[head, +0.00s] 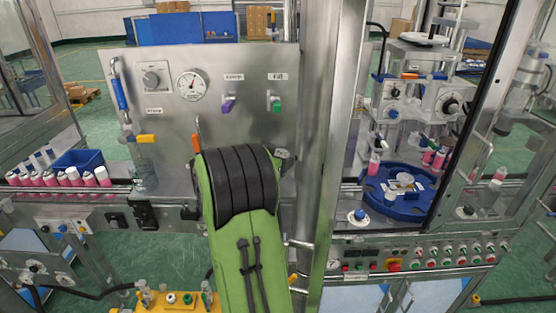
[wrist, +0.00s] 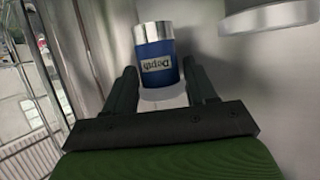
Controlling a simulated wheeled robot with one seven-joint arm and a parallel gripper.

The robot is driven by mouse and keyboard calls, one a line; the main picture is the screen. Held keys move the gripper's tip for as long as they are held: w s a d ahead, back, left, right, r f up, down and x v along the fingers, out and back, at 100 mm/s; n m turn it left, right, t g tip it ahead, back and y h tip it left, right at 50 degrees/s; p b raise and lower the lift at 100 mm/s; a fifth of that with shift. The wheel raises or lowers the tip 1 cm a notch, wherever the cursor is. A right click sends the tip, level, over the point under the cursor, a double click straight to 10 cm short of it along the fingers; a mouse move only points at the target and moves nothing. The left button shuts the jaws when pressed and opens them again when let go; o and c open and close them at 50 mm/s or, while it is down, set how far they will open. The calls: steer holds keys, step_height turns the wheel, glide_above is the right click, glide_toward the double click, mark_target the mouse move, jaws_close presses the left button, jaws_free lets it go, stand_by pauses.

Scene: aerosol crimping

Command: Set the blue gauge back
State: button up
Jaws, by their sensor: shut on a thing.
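The blue gauge (wrist: 155,54) is a short blue cylinder with a shiny metal end and a white label reading "Depth", upside down in the wrist view. My gripper (wrist: 161,82) is shut on it, with one dark finger on each side. A pale, round part shows below the gauge between the fingers; I cannot tell whether it belongs to the gauge. In the head view my green arm covers the gripper and the gauge, so both are hidden there.
A steel panel (head: 262,65) with a dial (head: 192,85) and switches stands behind my arm. A metal post (head: 335,140) rises to its right. Beyond it is a blue turntable (head: 400,212). Pink cans (head: 72,178) line the left. A pale round part (wrist: 268,16) is near the gauge.

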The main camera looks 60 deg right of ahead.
steer(key=shift+a+f, duration=0.15)
steer(key=shift+f, duration=0.35)
step_height(320, 180, down, 3)
steer(key=b, duration=0.3)
steer(key=shift+r, duration=0.2)
steer(key=shift+f, duration=0.1)
steer(key=shift+a+b, duration=0.25)
steer(key=shift+b, duration=0.6)
stand_by(0.4)
steer(key=shift+f+b, duration=0.5)
steer(key=shift+b, duration=0.25)
stand_by(0.6)
steer(key=o, duration=1.2)
steer(key=shift+o, duration=0.2)
steer(key=shift+a, duration=0.1)
steer(key=b+v, duration=0.2)
steer(key=v, duration=1.3)
steer(key=shift+a, duration=0.3)
steer(key=shift+w+r, duration=0.1)
